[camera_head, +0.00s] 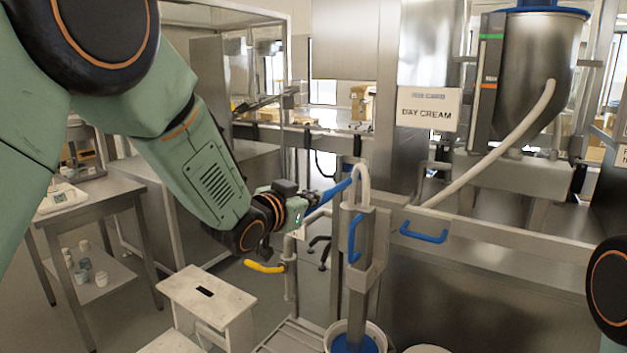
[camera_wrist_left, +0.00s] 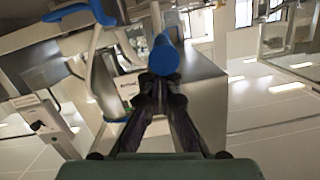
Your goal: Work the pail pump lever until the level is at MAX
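The pail pump stands in the centre of the head view as a steel column (camera_head: 366,255) with a pale hose (camera_head: 362,172) looped over its top. Its blue lever (camera_head: 337,190) slopes down to the left towards my left gripper (camera_head: 308,203). In the left wrist view the fingers (camera_wrist_left: 161,90) are close together on the lever, whose round blue part (camera_wrist_left: 165,57) shows just beyond them. A white pail (camera_head: 378,329) with blue inside stands under the pump. The steel hopper (camera_head: 541,55) has a vertical gauge (camera_head: 487,85) with green and orange marks; the level is unreadable. My right gripper is out of view.
A blue handle (camera_head: 423,236) sits on the steel front to the right. A yellow handle (camera_head: 264,267) is below my left gripper. A white step stool (camera_head: 206,296) and a steel table (camera_head: 92,195) stand to the left. A DAY CREAM sign (camera_head: 428,109) is behind.

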